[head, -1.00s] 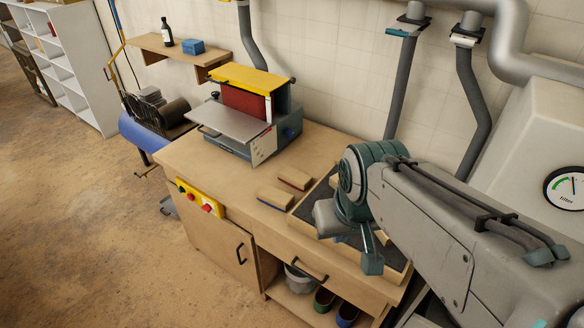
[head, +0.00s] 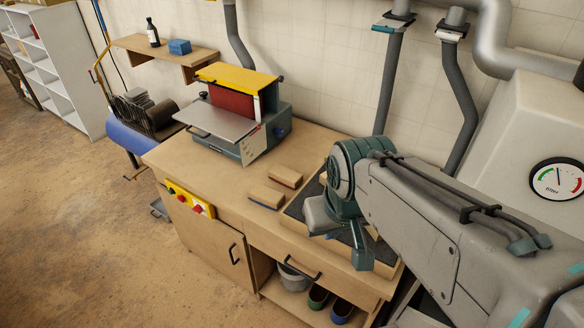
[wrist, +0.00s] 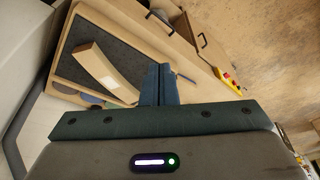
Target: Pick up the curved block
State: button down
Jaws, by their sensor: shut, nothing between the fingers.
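The curved block (wrist: 108,74) is a pale wooden arc lying on a dark mat in a wood-rimmed tray (wrist: 71,39) in the wrist view. My gripper (wrist: 158,84) is shut with its fingers together and nothing between them. In the wrist view the fingers appear to the right of the block, apart from it in the picture; the height between them is hard to judge. In the head view my arm covers much of the tray, and most of the block is hidden.
Two small sanding blocks, one red-edged (head: 286,176) and one blue-edged (head: 266,197), lie left of the tray on the workbench (head: 215,185). A sander (head: 232,118) with a yellow top stands behind them. A red-and-yellow switch panel (head: 189,199) is on the bench front.

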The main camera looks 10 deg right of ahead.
aim_at(282, 175)
jog(key=u, duration=1.85)
jog(key=i, duration=2.55)
jog(key=z, duration=3.2)
jog(key=i, duration=0.5)
jog(key=z, duration=0.05)
